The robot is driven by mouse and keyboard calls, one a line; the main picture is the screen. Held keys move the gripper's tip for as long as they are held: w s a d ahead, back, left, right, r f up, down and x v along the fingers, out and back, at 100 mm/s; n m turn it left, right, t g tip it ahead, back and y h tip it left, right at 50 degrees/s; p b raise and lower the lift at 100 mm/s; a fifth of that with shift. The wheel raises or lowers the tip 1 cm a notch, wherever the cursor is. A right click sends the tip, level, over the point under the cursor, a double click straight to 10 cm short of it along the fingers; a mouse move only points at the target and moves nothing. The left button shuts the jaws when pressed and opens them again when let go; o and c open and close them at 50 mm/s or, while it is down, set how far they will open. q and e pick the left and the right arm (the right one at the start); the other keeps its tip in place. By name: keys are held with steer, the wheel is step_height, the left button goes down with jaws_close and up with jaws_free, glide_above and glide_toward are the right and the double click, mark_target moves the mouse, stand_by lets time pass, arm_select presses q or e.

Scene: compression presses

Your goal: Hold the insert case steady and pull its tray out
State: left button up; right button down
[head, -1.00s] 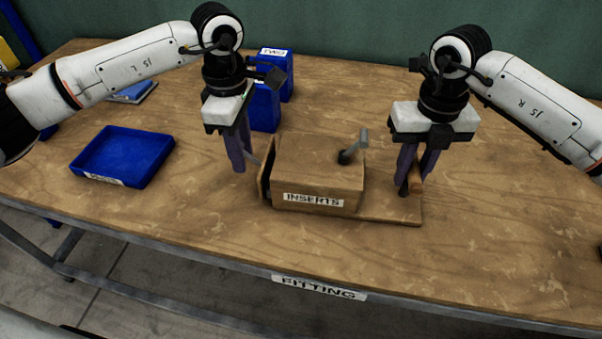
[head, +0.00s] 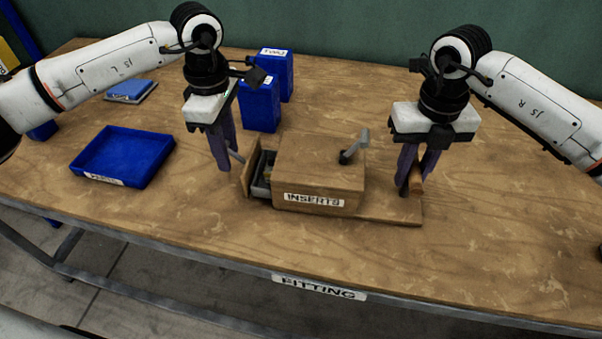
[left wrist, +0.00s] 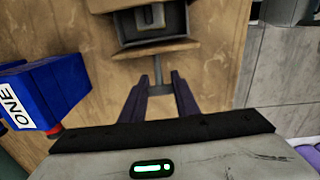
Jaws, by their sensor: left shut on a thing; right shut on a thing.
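The wooden insert case (head: 320,172), labelled INSERTS, sits on the table with a grey lever on top. Its tray (head: 262,172) is partly out of the left side, behind a wooden front panel (head: 252,170). In the left wrist view the tray (left wrist: 152,30) shows a grey part inside. My left gripper (head: 226,166) is shut on the tray's grey handle (left wrist: 160,90), left of the panel. My right gripper (head: 409,190) is shut on a wooden peg (head: 416,184) at the right end of the case's base board (head: 390,213); its fingers partly hide the peg.
An empty blue bin (head: 124,155) lies on the table left of the case. Two upright blue boxes (head: 260,104) stand behind it, and a small blue item (head: 130,90) lies at the back left. The table between bin and left gripper is clear.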

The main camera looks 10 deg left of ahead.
arm_select(q)
steer(key=shift+s+a+r, duration=0.1)
steer(key=shift+s+a, duration=0.05)
steer(key=shift+a, duration=2)
steer(key=shift+s+a, duration=0.15)
steer(key=shift+a, duration=2)
arm_select(e)
steer(key=shift+d, duration=0.15)
arm_select(q)
steer(key=o, duration=1.3)
steer(key=shift+c, duration=0.2)
step_height(320, 180, up, 12)
arm_select(e)
steer(key=c, duration=1.4)
jaws_free()
steer(key=shift+c, duration=0.2)
